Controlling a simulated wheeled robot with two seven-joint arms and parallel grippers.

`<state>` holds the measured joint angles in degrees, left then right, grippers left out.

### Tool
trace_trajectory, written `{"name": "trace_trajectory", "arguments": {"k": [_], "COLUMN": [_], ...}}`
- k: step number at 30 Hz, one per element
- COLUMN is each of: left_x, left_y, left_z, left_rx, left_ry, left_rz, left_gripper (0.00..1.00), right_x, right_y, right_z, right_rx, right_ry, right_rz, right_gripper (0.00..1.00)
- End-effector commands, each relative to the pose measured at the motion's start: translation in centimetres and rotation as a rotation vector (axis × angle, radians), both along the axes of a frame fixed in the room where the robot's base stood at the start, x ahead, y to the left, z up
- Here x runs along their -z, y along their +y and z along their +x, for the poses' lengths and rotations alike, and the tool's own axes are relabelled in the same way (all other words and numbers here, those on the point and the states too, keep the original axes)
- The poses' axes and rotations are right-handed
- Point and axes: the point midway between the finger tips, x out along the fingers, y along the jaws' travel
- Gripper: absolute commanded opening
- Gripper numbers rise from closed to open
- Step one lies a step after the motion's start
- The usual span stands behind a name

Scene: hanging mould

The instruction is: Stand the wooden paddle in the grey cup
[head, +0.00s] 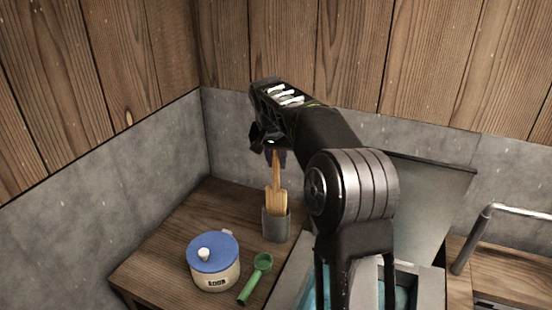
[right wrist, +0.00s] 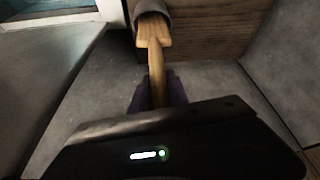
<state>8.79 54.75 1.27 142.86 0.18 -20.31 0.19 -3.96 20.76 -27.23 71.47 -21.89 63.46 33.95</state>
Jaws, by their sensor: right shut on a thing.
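The wooden paddle (head: 276,198) is upright in the head view, its broad end down inside the mouth of the grey cup (head: 277,226). The cup stands on the wooden counter. My right gripper (head: 274,154) is above the cup, shut on the top of the paddle's handle. In the right wrist view the paddle (right wrist: 154,45) runs from between the dark fingers (right wrist: 158,93) to the cup's rim (right wrist: 153,9). How deep the paddle's lower end sits in the cup is hidden. My left gripper is not in view.
A white jar with a blue lid (head: 213,252) and a green scoop (head: 256,278) are left and in front of the cup. A grey-lidded box (head: 429,196) with something blue inside is at the right. Grey walls (head: 240,135) close off the counter's back and left.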

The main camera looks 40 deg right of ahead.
Motion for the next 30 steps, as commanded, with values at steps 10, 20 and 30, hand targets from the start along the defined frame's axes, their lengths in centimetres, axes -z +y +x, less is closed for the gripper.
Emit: {"name": "trace_trajectory", "arguments": {"k": [10, 20, 30], "left_x": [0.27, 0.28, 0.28], "left_y": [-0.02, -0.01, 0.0], "left_z": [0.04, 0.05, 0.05], "left_rx": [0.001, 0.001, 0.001], "left_ry": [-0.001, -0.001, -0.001], "left_rz": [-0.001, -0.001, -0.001], "left_gripper": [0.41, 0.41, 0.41], "right_x": [0.53, 0.51, 0.56], "right_y": [-0.11, -0.1, -0.09], "right_z": [0.06, 0.06, 0.03], "right_rx": [0.0, 0.0, 0.0], "right_ry": [-0.001, -0.001, 0.0], "right_rz": [0.0, 0.0, 0.0], "right_gripper": [0.0, 0.36, 0.46]}}
